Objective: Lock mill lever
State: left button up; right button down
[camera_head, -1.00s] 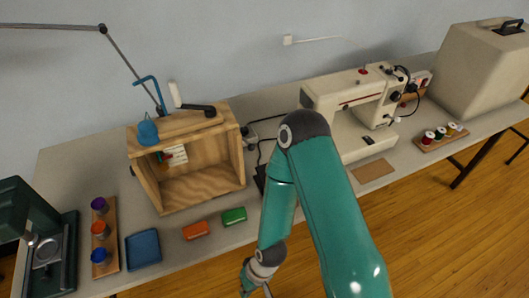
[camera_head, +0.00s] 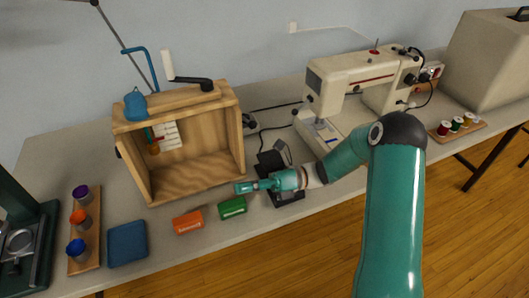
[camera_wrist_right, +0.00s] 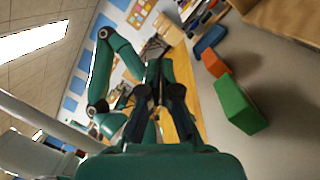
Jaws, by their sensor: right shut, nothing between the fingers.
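A wooden open-fronted box (camera_head: 190,184) stands on the table at left centre. On its top are a black crank arm (camera_head: 195,82) with an upright white handle (camera_head: 167,64), a blue bent bar (camera_head: 146,68) and a blue cup-like part (camera_head: 135,103). I cannot tell which part is the mill lever or whether it is locked. My right gripper (camera_head: 240,187) is shut and empty, pointing left just above the green block (camera_head: 232,207), in front of the box's right side. In the right wrist view the green block (camera_wrist_right: 239,104) lies to the right of the fingers. My left gripper is not seen.
An orange block (camera_head: 188,222), a blue tray (camera_head: 127,244) and a rack of coloured cups (camera_head: 93,258) line the front left. A dark green machine (camera_head: 38,240) stands at far left. A black device (camera_head: 270,163) lies behind my right forearm, beside the sewing machine (camera_head: 340,78).

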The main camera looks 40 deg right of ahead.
jog(key=d+t+b, duration=0.1)
jog(key=d, duration=0.2)
jog(key=d+m+t, duration=0.1)
jog(key=d, duration=0.2)
jog(key=d+m+t+b, duration=0.1)
jog(key=d+t, duration=0.1)
jog(key=d, duration=0.1)
jog(key=shift+w+r+b, duration=0.15)
jog(key=shift+w+b, duration=0.15)
jog(key=shift+b, duration=0.05)
jog(key=s+d+r+m+t+b, duration=0.2)
jog(key=s+d+t+b, duration=0.15)
jog(key=d, duration=0.75)
jog(key=t+h, duration=0.1)
send_near(248, 121)
jog(key=w+a+r, duration=0.1)
jog(key=a+r, duration=0.2)
jog(key=a, duration=0.2)
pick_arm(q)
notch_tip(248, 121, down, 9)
pick_arm(e)
jog(key=shift+w+d, duration=0.1)
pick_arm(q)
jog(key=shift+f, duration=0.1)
